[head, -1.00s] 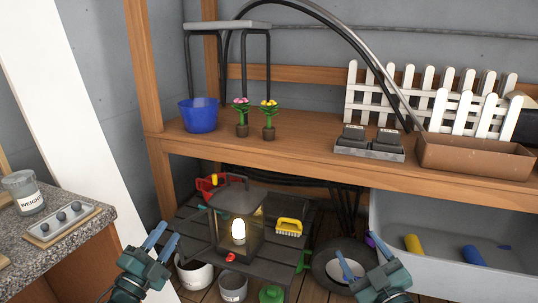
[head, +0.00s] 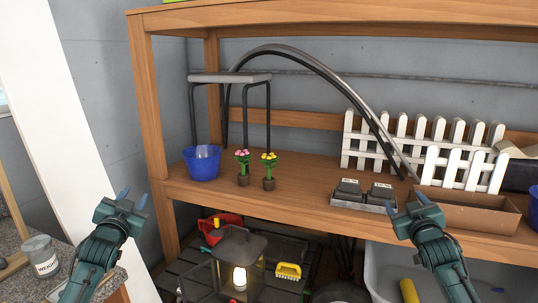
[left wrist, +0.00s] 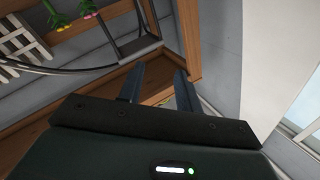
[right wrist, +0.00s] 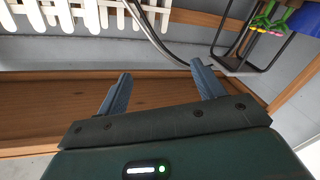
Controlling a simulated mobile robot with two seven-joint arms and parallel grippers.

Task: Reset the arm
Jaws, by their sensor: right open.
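My left gripper (head: 131,198) is at the left of the head view, raised in front of the white post and left of the shelf. Its two blue fingers stand apart with nothing between them, as the left wrist view (left wrist: 158,85) also shows. My right gripper (head: 408,205) is in front of the shelf edge, near the grey tray and the brown planter. In the right wrist view (right wrist: 160,88) its fingers are wide apart and empty. Both arms reach up from the bottom of the head view.
A wooden shelf (head: 310,188) holds a blue pot (head: 202,163), two small potted flowers, a grey tray (head: 363,204), a brown planter (head: 468,210) and white picket fences (head: 390,145). A lit lantern (head: 238,265) stands below. A stone counter with a glass jar (head: 40,257) is at left.

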